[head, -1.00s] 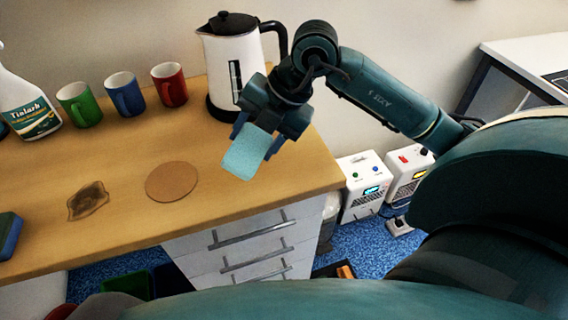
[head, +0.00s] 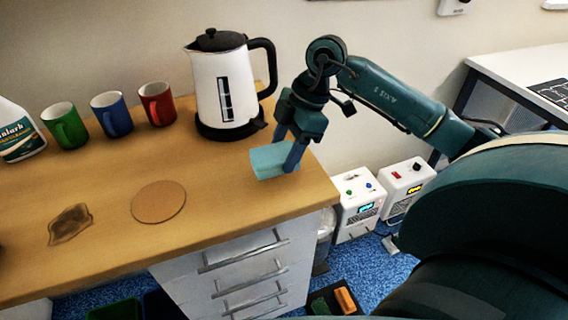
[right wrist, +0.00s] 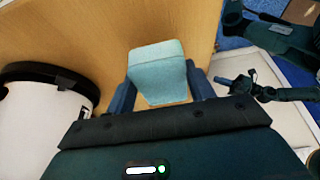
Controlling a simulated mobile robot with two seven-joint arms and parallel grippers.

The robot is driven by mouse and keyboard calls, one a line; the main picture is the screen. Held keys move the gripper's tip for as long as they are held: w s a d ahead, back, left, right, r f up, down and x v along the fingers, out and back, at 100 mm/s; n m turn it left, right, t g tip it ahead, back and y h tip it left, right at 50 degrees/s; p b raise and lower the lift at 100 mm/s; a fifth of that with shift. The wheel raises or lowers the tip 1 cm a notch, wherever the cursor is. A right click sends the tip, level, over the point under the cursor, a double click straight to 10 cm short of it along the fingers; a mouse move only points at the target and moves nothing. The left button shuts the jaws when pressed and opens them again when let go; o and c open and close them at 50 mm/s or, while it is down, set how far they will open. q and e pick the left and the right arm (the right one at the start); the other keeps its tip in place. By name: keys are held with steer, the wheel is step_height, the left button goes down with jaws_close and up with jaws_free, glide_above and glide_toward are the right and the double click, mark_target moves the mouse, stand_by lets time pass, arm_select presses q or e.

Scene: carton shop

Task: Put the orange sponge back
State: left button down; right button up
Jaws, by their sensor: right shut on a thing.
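My right gripper (head: 281,153) is shut on a light blue sponge (head: 270,163), with one finger on either side of it. The sponge is at the right end of the wooden counter, in front of the kettle; whether it touches the top I cannot tell. In the right wrist view the sponge (right wrist: 158,70) sits between both fingers. An orange block (head: 345,299), perhaps the orange sponge, lies in a dark tray on the floor beside the drawers, next to something green. My left gripper is out of view.
A white kettle (head: 226,95) stands behind the gripper. Green (head: 64,127), blue (head: 111,115) and red (head: 157,104) mugs line the back beside a spray bottle (head: 17,135). A round cork mat (head: 158,202) and a brown stain (head: 70,224) lie on the counter (head: 205,210).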

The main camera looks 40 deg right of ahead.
steer(key=shift+f, duration=1.9)
steer(key=o, duration=0.9)
steer(key=shift+f, duration=0.1)
steer(key=v, duration=1.2)
